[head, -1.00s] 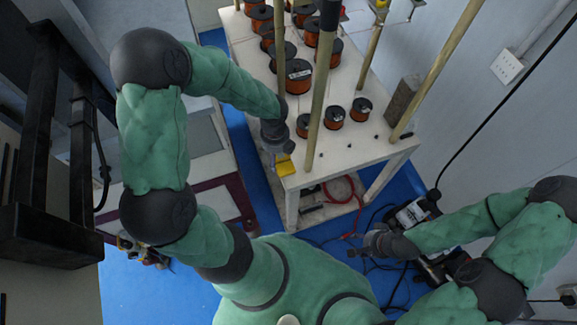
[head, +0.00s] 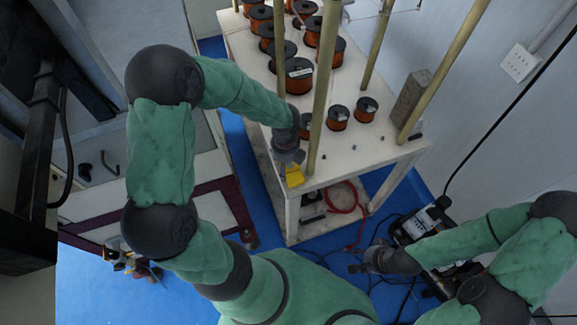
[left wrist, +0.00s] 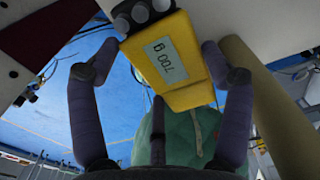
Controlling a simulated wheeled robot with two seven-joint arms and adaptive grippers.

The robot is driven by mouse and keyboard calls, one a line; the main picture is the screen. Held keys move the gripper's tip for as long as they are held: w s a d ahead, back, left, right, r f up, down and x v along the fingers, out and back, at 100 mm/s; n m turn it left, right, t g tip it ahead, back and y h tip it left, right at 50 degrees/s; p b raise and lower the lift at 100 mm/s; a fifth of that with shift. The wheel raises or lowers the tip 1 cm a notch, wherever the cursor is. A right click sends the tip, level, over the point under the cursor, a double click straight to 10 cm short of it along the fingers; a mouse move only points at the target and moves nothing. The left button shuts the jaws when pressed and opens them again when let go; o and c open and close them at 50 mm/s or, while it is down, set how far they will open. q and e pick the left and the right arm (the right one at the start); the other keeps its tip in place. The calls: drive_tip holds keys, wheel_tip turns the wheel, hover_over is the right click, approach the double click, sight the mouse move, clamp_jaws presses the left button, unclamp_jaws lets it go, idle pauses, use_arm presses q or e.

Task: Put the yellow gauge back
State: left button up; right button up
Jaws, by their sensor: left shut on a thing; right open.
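The yellow gauge (head: 294,176) is at the near left corner of the white table (head: 350,172), below my left gripper (head: 289,162). My left gripper is shut on it. In the left wrist view the gauge (left wrist: 172,62) sits between the two dark fingers, its grey display facing the camera and dark round parts at its top end. Whether it touches the table cannot be told. My right gripper (head: 362,262) is open and empty, low at the right, away from the table.
Wooden poles (head: 322,90) rise from the table close to my left gripper; one pole (left wrist: 265,100) is beside the right finger. Several copper wire spools (head: 299,75) and a grey block (head: 411,98) stand on the table. Cables and equipment (head: 425,225) lie on the blue floor near my right gripper.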

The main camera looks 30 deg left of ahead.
use_arm(q)
drive_tip(key=shift+w+d+f+b, duration=0.35)
drive_tip(key=shift+w+f+b, duration=0.05)
drive_tip(key=shift+f+b, duration=0.05)
drive_tip(key=shift+a+f, duration=0.1)
drive_tip(key=shift+f, duration=0.1)
drive_tip(key=shift+f+b, duration=0.1)
drive_tip(key=shift+b, duration=0.2)
drive_tip(key=o, duration=1.3)
wheel_tip(320, 180, up, 12)
drive_tip(key=p, duration=0.4)
drive_tip(key=shift+s, duration=0.1)
